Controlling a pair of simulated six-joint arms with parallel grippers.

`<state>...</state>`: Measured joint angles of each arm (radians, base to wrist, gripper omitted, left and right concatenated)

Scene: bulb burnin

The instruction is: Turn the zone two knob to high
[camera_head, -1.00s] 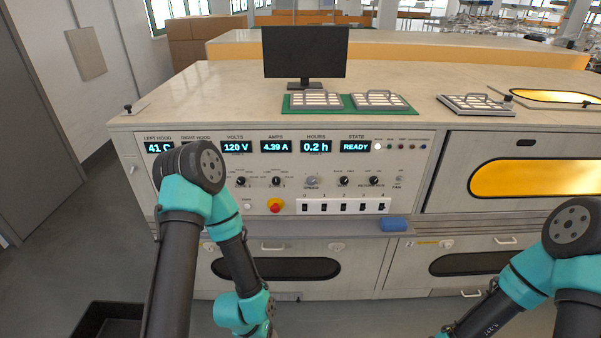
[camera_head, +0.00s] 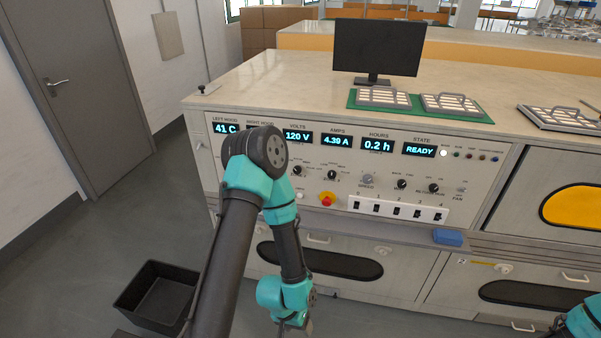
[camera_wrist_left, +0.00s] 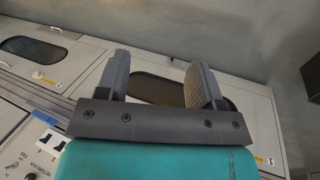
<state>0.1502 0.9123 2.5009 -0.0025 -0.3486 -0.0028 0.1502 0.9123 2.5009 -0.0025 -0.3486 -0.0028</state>
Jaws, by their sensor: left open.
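The control panel (camera_head: 460,175) has two small black knobs side by side under the volts and amps displays, a left knob (camera_head: 297,170) and a right knob (camera_head: 332,174). The right one appears to be the zone two knob; its small lettering and exact pointer setting are hard to read. My left gripper (camera_head: 293,321) hangs low in front of the lower cabinet, well below the knobs. In the left wrist view its two fingers (camera_wrist_left: 160,82) are apart with nothing between them. My right gripper is out of view.
A red and yellow stop button (camera_head: 327,199) sits below the knobs. A blue block (camera_head: 447,237) lies on the ledge. A black bin (camera_head: 160,296) stands on the floor at left.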

